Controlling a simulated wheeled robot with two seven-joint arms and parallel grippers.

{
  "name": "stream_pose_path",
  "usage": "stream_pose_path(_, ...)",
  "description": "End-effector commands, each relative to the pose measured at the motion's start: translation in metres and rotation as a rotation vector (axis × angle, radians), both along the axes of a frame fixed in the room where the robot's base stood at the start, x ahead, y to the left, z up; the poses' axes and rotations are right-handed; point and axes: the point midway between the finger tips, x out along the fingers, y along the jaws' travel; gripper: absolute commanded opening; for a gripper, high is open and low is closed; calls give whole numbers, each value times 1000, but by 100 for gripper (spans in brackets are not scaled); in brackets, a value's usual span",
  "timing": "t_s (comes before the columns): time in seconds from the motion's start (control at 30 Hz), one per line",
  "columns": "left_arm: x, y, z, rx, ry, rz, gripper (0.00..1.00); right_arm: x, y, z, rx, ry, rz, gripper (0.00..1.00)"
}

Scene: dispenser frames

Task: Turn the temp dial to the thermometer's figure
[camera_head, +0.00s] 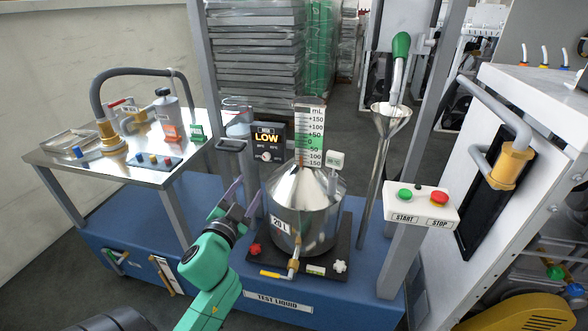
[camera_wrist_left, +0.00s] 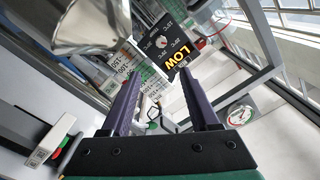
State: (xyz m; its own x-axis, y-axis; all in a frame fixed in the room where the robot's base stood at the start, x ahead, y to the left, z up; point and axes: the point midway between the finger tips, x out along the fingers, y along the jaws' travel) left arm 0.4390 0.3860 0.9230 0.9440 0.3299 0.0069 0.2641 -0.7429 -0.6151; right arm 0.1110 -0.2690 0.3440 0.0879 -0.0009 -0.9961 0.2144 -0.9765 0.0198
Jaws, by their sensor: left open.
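The temp dial (camera_head: 266,156) is a small knob on the front of a black box with a lit yellow LOW display (camera_head: 266,138), behind and left of the steel vessel. In the left wrist view the box (camera_wrist_left: 178,50) shows LOW and small temperature marks; the dial's pointing is too small to read. A small white unit (camera_head: 336,160) stands at the vessel's right shoulder; I cannot tell whether it is the thermometer, and no figure is legible. My left gripper (camera_head: 243,201) is open and empty, below and left of the box, apart from it. My right gripper is not in view.
The steel 20 L vessel (camera_head: 306,205) stands on a black base right of my left gripper. A graduated mL column (camera_head: 310,135) rises behind it. A funnel (camera_head: 391,117) and the START/STOP box (camera_head: 423,205) are at right. A steel side table (camera_head: 100,165) is at left.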

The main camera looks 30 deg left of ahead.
Motion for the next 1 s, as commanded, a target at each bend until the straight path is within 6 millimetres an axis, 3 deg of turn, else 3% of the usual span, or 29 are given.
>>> stream_pose_path(0.23, 52, 18, 3, 1, -1, 0, 62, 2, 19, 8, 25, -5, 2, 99)
stream_pose_path(0.5, 115, 40, 0, -3, 1, 0, 62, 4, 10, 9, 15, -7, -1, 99)
stream_pose_path(0.67, 132, 46, 0, -2, 3, 0, 62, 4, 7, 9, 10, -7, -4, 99)
stream_pose_path(0.9, 133, 46, -1, -3, 3, -1, 62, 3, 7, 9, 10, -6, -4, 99)
stream_pose_path(0.93, 133, 46, -1, -3, 3, -1, 54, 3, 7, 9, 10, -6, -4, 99)
stream_pose_path(1.0, 133, 46, -1, -3, 3, -1, 27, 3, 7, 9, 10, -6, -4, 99)
